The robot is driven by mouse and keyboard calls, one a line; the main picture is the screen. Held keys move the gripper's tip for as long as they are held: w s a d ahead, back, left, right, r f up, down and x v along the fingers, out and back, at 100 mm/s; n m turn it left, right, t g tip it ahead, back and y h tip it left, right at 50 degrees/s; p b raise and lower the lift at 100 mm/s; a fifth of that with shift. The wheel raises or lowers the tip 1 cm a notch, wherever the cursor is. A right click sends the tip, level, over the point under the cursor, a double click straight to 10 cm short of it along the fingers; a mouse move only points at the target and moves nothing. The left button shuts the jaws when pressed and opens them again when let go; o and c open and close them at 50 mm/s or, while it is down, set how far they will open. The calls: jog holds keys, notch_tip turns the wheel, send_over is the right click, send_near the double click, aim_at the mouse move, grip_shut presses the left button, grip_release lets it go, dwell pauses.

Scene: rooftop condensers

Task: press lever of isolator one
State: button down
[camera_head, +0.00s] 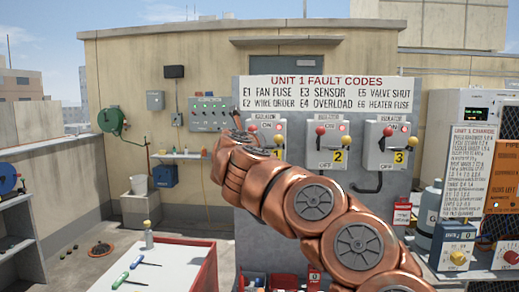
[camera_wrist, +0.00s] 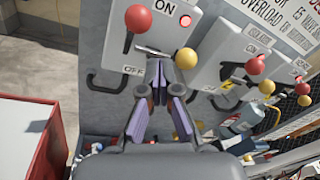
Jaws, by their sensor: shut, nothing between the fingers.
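Isolator one (camera_head: 284,128) is the leftmost of the pale switch boxes on the grey panel. My arm hides part of it in the head view. In the wrist view its lever has a red ball knob (camera_wrist: 138,19) at the upper left, beside the ON label, with a lit red lamp (camera_wrist: 187,58) to the right and an OFF label (camera_wrist: 133,70) below. My gripper (camera_wrist: 160,75) is shut and empty, its fingertips below the knob and in front of the lower part of the box. I cannot tell whether they touch it.
Isolator two (camera_head: 332,155) and isolator three (camera_head: 397,143) stand to the right with similar knobs. A red-edged table (camera_head: 205,270) with screwdrivers and a bottle (camera_head: 149,237) is at the lower left. Black conduit handles stick out below the boxes.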

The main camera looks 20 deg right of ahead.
jog(key=shift+s+a+r+b, duration=0.2)
jog(key=shift+s+a+r, duration=0.55)
jog(key=shift+s, duration=0.1)
jog(key=shift+s+a+r+b, duration=0.15)
jog(key=shift+s+a+r, duration=0.55)
jog(key=shift+s, duration=0.15)
